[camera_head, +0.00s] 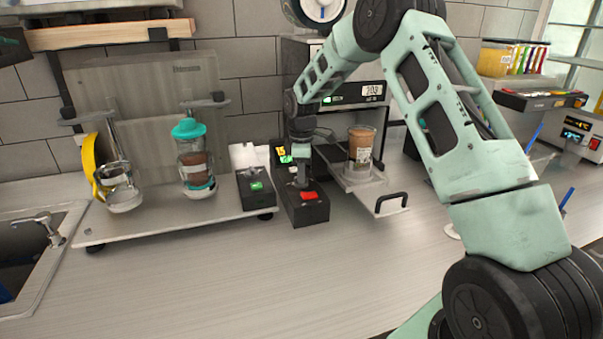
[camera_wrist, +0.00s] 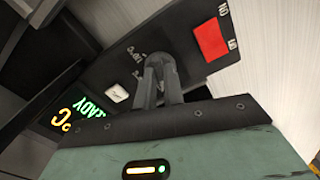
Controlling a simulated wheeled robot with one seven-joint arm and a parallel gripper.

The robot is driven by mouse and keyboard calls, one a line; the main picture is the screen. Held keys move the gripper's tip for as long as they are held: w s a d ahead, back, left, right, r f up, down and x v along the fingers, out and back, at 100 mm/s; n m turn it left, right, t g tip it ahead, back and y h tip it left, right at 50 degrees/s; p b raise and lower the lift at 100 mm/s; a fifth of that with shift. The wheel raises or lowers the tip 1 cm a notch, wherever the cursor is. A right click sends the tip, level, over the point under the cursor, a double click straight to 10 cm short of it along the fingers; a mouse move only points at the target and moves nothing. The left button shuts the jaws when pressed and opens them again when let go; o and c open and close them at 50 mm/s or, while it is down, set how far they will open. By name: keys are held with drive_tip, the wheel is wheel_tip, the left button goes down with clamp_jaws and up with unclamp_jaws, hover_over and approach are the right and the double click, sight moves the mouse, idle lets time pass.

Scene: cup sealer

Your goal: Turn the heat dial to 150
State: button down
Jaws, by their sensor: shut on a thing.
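A black control box (camera_head: 306,212) stands on the counter beside the cup sealer and carries a red switch (camera_head: 309,195). The box also shows in the wrist view (camera_wrist: 195,75), with the red switch (camera_wrist: 210,40) and small white markings near my fingers. My gripper (camera_head: 301,182) points down onto the top of this box. In the wrist view my gripper's fingers (camera_wrist: 160,75) are close together on the heat dial, which they cover almost fully. The dial's pointer and its set number cannot be read.
A lit display (camera_wrist: 80,115) reads "READY", with a "°C" sign. The sealer's tray (camera_head: 352,182) is pulled out to the right, holding a filled cup (camera_head: 361,150). A smaller box with a green switch (camera_head: 256,187) stands left. The front counter is clear.

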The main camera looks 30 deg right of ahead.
drive_tip(key=shift+s+f, duration=0.2)
drive_tip(key=shift+f, duration=0.15)
drive_tip(key=c, duration=1)
unclamp_jaws()
drive_tip(key=shift+w+r, duration=0.1)
drive_tip(key=shift+w+r, duration=0.1)
drive_tip(key=shift+r, duration=0.1)
wheel_tip(320, 180, up, 17)
drive_tip(key=b, duration=0.3)
